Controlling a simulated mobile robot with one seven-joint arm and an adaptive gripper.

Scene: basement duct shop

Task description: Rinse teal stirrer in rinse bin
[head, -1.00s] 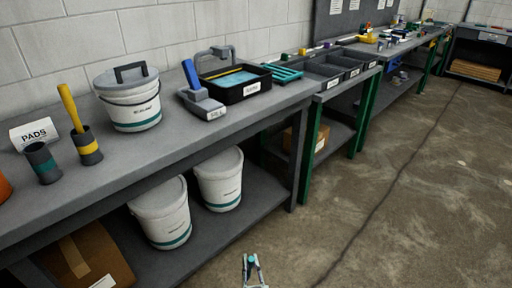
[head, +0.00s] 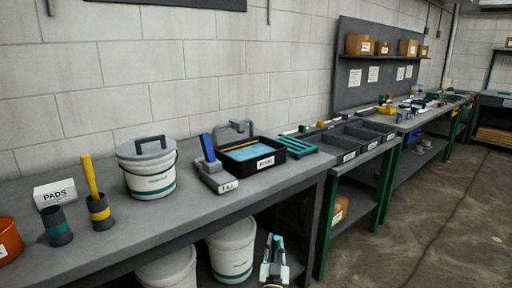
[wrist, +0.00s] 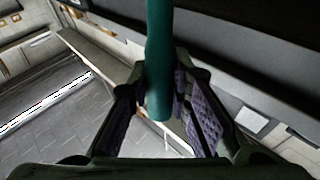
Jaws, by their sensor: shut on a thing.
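The teal stirrer (wrist: 160,65) is between the fingers of my gripper (wrist: 161,105) in the wrist view, its round end showing just past them. My gripper (head: 274,250) is shut on it. In the head view my gripper is low at the bottom, in front of the bench edge, and only a little teal shows at its tip. The rinse bin (head: 284,159) is a black, labelled tray holding blue water, under a grey tap on the bench. It is above and left of my gripper in the picture, well apart from it.
A blue-handled grey tool (head: 218,178) stands left of the bin, a teal slatted rack (head: 310,146) right of it. A lidded white bucket (head: 149,182), a yellow stirrer (head: 90,176) in its holder and an empty teal-banded holder (head: 57,228) stand farther left. Grey trays (head: 345,140) lie right.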

